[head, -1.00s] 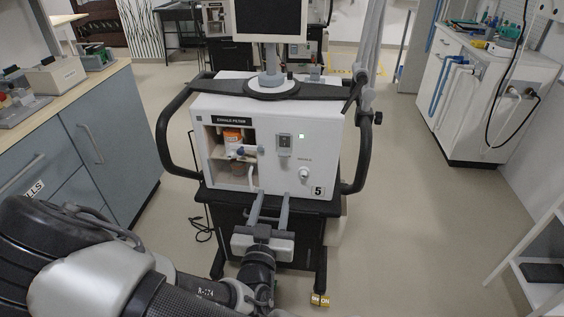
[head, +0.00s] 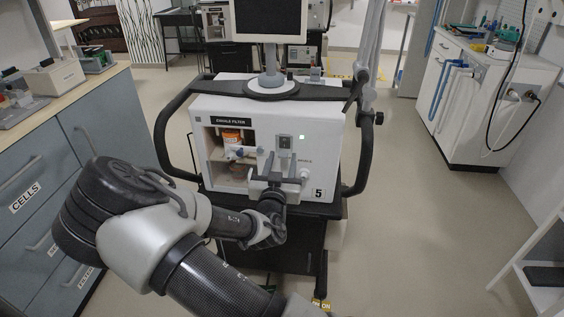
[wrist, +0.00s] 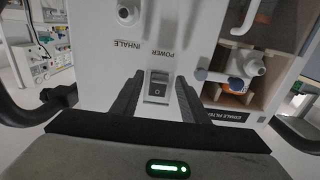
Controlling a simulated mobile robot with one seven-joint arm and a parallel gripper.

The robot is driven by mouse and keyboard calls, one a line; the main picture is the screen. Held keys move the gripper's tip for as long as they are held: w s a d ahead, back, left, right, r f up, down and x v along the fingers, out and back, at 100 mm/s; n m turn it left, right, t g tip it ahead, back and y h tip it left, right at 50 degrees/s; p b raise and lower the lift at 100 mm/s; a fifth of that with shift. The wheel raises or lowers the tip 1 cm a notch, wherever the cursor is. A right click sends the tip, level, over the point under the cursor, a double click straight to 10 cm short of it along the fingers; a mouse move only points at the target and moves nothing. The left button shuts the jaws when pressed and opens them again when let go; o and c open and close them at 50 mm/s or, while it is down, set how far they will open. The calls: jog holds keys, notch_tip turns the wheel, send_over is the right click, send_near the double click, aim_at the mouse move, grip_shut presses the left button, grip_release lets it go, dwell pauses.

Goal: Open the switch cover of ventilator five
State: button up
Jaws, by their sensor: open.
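Ventilator five (head: 232,107) is a white box on a black cart, with a "5" label (head: 318,193) at its lower right. Its power switch (head: 285,142) is a small grey unit on the front panel. In the wrist view the switch (wrist: 157,86) shows an "O" mark in a grey frame beside the word POWER; I cannot tell the cover clearly from the frame. My gripper (head: 277,156) is open and empty in front of the panel, just below the switch. In the wrist view its two dark fingers (wrist: 158,82) stand either side of the switch; contact cannot be told.
Left of the switch is an open recess with an exhale filter (head: 231,139) and a blue-ended fitting. A white INHALE port (head: 304,175) sits close at right. Black handles (head: 365,150) flank the ventilator.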

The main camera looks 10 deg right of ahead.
aim_at(281, 139)
jog(key=shift+w, duration=0.15)
grip_shut()
jog(key=r+g+p, duration=0.1)
jog(key=p, duration=0.2)
jog(key=s+r+g+p, duration=0.1)
jog(key=p, duration=0.2)
jog(key=shift+s+a+r+g+y+p, duration=0.1)
jog(key=shift+a+r+g+y+p, duration=0.1)
jog(key=shift+g+y+p, duration=0.15)
notch_tip(281, 139, up, 7)
jog(key=g+y+p, duration=0.5)
jog(key=g+p, duration=0.9)
jog(key=p, duration=0.3)
jog(key=shift+s, duration=0.2)
jog(key=shift+r, duration=0.1)
grip_release()
